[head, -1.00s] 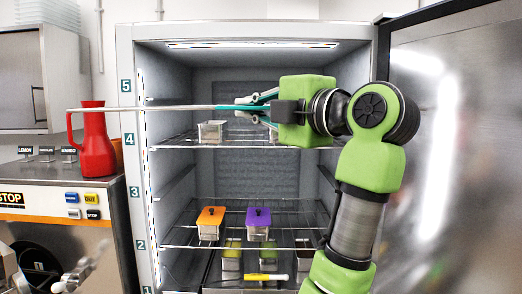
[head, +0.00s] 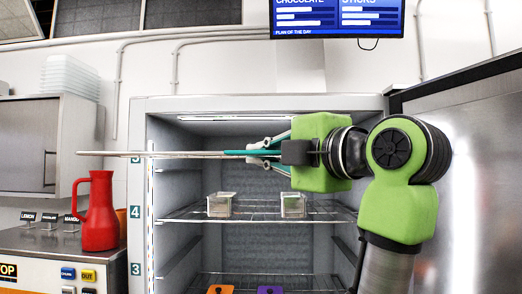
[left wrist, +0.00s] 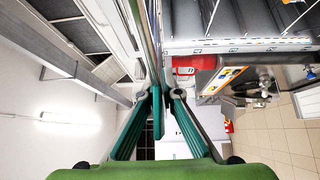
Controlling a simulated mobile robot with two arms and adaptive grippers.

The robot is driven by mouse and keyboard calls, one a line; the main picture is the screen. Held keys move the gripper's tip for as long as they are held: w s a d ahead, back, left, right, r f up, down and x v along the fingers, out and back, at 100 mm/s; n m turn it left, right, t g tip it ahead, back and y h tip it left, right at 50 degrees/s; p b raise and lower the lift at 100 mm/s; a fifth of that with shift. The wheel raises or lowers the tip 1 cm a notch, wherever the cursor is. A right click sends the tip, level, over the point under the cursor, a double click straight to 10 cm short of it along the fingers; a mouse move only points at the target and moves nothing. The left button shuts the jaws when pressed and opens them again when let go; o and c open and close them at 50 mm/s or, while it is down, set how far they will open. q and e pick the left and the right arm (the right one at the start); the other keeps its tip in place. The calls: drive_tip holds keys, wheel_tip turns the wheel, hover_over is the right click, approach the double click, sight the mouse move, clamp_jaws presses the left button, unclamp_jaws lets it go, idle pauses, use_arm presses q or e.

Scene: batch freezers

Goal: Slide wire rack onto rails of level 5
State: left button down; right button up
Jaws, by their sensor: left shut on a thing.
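The wire rack (head: 160,154) is held flat and seen nearly edge-on in front of the open freezer (head: 160,105). Its left end sticks out past the freezer's left wall. My left gripper (head: 262,153) is shut on the rack's right part, its teal fingers pointing left. In the left wrist view the rack (left wrist: 154,40) is a thin edge between the fingers (left wrist: 160,95). The rack crosses the level 5 label (head: 135,160), which is partly covered. The level 5 rails are hard to make out behind the rack and gripper. My right gripper is not in view.
The level 4 shelf (head: 260,215) holds two clear tubs (head: 221,205) (head: 293,206). Orange (head: 220,289) and purple (head: 270,289) lids show lower down. The open door (head: 465,160) stands at the right. A red jug (head: 97,212) stands on the left counter, below the rack's end.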

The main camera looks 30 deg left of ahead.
use_arm(q)
drive_tip(key=w+a, duration=0.3)
drive_tip(key=shift+w+a+f+p, duration=0.1)
drive_tip(key=shift+w+f+p, duration=0.1)
drive_tip(key=shift+p, duration=0.15)
drive_tip(key=shift+w, duration=0.1)
drive_tip(key=shift+r, duration=0.2)
drive_tip(key=shift+w+f, duration=0.15)
drive_tip(key=shift+w, duration=0.1)
drive_tip(key=shift+s+d, duration=0.35)
drive_tip(key=shift+s, duration=0.1)
drive_tip(key=shift+w, duration=0.1)
drive_tip(key=shift+w+a+f, duration=0.1)
drive_tip(key=shift+w+a, duration=0.5)
drive_tip(key=shift+w, duration=0.3)
drive_tip(key=shift+w+a+f, duration=0.1)
drive_tip(key=shift+w+a, duration=0.55)
drive_tip(key=shift+w, duration=0.2)
drive_tip(key=shift+w+a, duration=0.6)
drive_tip(key=shift+w, duration=0.3)
